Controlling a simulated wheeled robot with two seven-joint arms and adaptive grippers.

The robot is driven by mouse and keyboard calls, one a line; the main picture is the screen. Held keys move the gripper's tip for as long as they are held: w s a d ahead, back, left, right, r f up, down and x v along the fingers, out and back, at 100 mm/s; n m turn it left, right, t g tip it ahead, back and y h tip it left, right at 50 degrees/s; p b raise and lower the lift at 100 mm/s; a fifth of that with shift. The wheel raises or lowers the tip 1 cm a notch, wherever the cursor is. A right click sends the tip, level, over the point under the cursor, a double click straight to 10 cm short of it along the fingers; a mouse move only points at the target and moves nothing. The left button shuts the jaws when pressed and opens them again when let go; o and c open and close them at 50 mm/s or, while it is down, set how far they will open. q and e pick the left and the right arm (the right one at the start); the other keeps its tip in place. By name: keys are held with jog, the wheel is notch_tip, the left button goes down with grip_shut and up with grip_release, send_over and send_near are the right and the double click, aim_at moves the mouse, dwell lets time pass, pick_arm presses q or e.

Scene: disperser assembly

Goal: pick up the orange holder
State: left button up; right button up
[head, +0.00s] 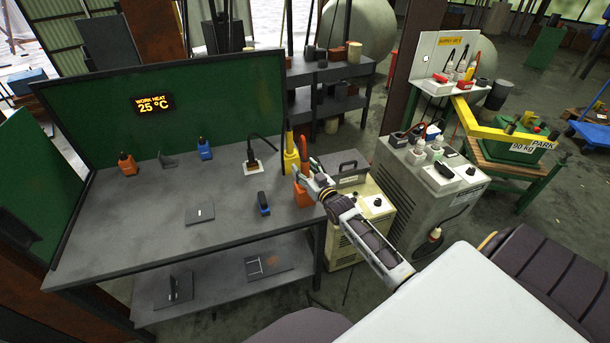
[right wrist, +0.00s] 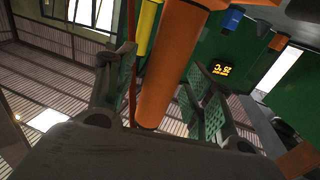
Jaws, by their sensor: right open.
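An orange upright piece (head: 304,150) with an orange base (head: 303,196) stands at the table's right edge. My right gripper (head: 310,174) is at this piece, its jaws open. In the right wrist view a thick orange cylinder (right wrist: 170,65) runs between the open fingers of my right gripper (right wrist: 160,95); I cannot tell whether either finger touches it. Part of the orange piece is hidden behind the gripper in the head view. A second orange piece (head: 128,164) with a dark top stands at the table's back left. My left gripper is not in view.
A yellow upright piece (head: 291,153) stands close beside the orange one. A blue piece (head: 204,149), a black-and-blue piece (head: 263,203) and a flat grey plate (head: 200,213) are on the grey table (head: 150,240). Machine cabinets (head: 430,185) stand to the right.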

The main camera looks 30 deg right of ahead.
aim_at(305, 158)
jog(key=c, duration=1.1)
jog(key=shift+r, duration=0.25)
jog(key=shift+r, duration=4.85)
